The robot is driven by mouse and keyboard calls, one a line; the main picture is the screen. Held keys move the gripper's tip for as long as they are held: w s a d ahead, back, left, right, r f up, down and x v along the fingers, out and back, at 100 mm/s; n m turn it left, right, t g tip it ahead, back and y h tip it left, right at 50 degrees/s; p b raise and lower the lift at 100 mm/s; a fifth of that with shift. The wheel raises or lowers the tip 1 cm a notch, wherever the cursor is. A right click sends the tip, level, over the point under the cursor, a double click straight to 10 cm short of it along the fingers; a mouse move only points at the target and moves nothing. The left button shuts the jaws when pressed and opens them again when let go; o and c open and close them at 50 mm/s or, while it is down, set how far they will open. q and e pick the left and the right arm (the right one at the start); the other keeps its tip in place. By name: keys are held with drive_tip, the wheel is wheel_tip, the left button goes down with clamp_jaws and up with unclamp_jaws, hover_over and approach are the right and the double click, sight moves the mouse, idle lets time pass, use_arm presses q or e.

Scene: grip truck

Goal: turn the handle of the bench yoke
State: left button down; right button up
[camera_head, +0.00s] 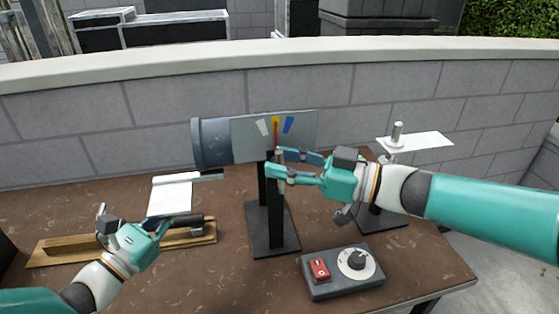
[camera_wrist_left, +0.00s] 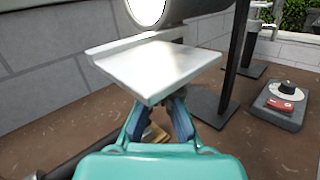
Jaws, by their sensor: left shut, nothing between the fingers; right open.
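The bench yoke seems to be the grey cylinder (camera_head: 210,143) and flat plate (camera_head: 250,138) on a black post and base (camera_head: 272,235). The plate carries white, yellow and blue marks and a red needle. A short, light upright peg (camera_head: 279,158), possibly the handle, stands below the needle. My right gripper (camera_head: 276,163) is open, its fingertips at the peg; contact cannot be told. My left gripper (camera_head: 190,219) is shut and empty low over the wooden rail at left. In the left wrist view its fingertips (camera_wrist_left: 172,98) are partly hidden behind a pale plate (camera_wrist_left: 155,65).
A control box (camera_head: 342,272) with a red switch and a dial sits front right; it also shows in the left wrist view (camera_wrist_left: 284,104). A stand with a white plate (camera_head: 425,142) is behind my right arm. A wooden rail (camera_head: 70,250) lies at left. A block wall (camera_head: 90,118) closes the back.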

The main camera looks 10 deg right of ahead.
drive_tip(key=shift+w+a, duration=0.3)
drive_tip(key=shift+a, duration=0.1)
clamp_jaws()
drive_tip(key=shift+a+h, duration=0.1)
drive_tip(key=shift+h, duration=0.2)
drive_tip(key=shift+s+a+f+n+g+h, duration=0.2)
drive_tip(key=shift+n+g+h, duration=0.35)
drive_tip(key=shift+h, duration=0.5)
drive_tip(key=shift+w+a+f+n+g+h, duration=0.15)
drive_tip(key=shift+a+n+g+h, duration=0.2)
drive_tip(key=shift+n+h, duration=0.5)
drive_tip(key=shift+s+a+f+n+g+h, duration=0.1)
drive_tip(key=shift+a+n+g+h, duration=0.25)
drive_tip(key=shift+h, duration=0.85)
drive_tip(key=shift+d, duration=0.15)
